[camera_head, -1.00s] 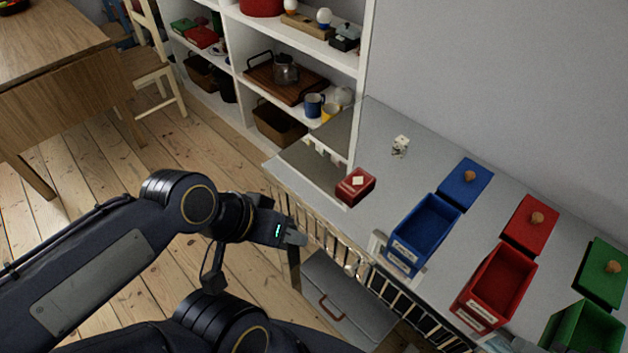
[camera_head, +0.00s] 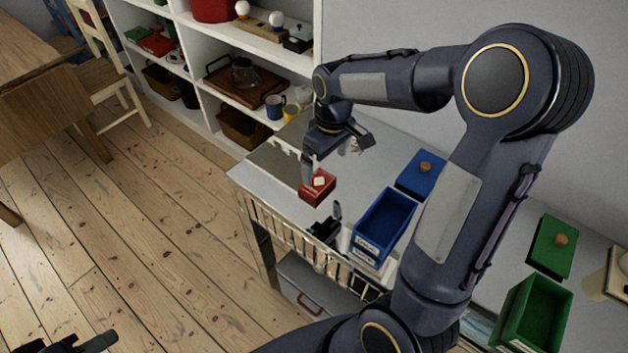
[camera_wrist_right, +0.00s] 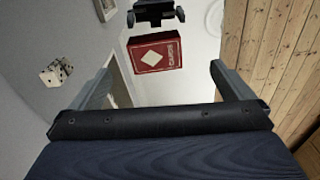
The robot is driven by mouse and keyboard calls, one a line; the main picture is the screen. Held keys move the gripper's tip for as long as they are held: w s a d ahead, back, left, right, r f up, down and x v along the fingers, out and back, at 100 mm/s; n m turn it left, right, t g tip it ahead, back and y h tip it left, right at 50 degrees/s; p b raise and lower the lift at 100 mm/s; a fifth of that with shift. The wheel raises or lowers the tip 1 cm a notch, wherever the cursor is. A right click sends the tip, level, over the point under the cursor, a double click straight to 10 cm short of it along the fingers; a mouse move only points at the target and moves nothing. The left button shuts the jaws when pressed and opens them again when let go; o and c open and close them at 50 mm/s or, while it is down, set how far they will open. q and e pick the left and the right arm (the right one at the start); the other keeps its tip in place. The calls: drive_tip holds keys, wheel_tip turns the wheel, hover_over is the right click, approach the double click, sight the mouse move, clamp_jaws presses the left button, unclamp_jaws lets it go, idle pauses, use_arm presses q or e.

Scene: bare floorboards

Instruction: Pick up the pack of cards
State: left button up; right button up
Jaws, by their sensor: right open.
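The pack of cards (camera_head: 317,189) is a red box with a white diamond on top. It lies on the grey worktop (camera_head: 265,178) near its front left part. In the right wrist view the pack (camera_wrist_right: 155,54) shows ahead of my fingers, roughly between their lines, apart from both. My right gripper (camera_head: 336,154) hangs above and just behind the pack, open and empty; its two spread fingers also show in the right wrist view (camera_wrist_right: 162,80). My left gripper (camera_head: 66,343) is only partly in the frame at the bottom left, away from the worktop.
A blue bin (camera_head: 383,228) and its blue lid (camera_head: 421,173) stand right of the pack. A green bin (camera_head: 533,312) is further right.

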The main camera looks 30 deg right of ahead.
sight(320, 184)
drive_tip(key=shift+w+d+f+n+g+h, duration=0.15)
drive_tip(key=shift+w+f, duration=0.3)
drive_tip(key=shift+w, duration=0.05)
drive_tip(key=shift+w+d+f+n+g+h, duration=0.1)
drive_tip(key=shift+w+f+n+g+h, duration=0.05)
drive_tip(key=shift+w+f, duration=0.3)
drive_tip(key=f, duration=0.7)
drive_tip(key=shift+w+a+f, duration=0.1)
drive_tip(key=shift+a+f, duration=0.2)
drive_tip(key=shift+f, duration=0.1)
drive_tip(key=shift+c, duration=0.4)
drive_tip(key=c, duration=0.9)
drive_tip(key=shift+r, duration=0.15)
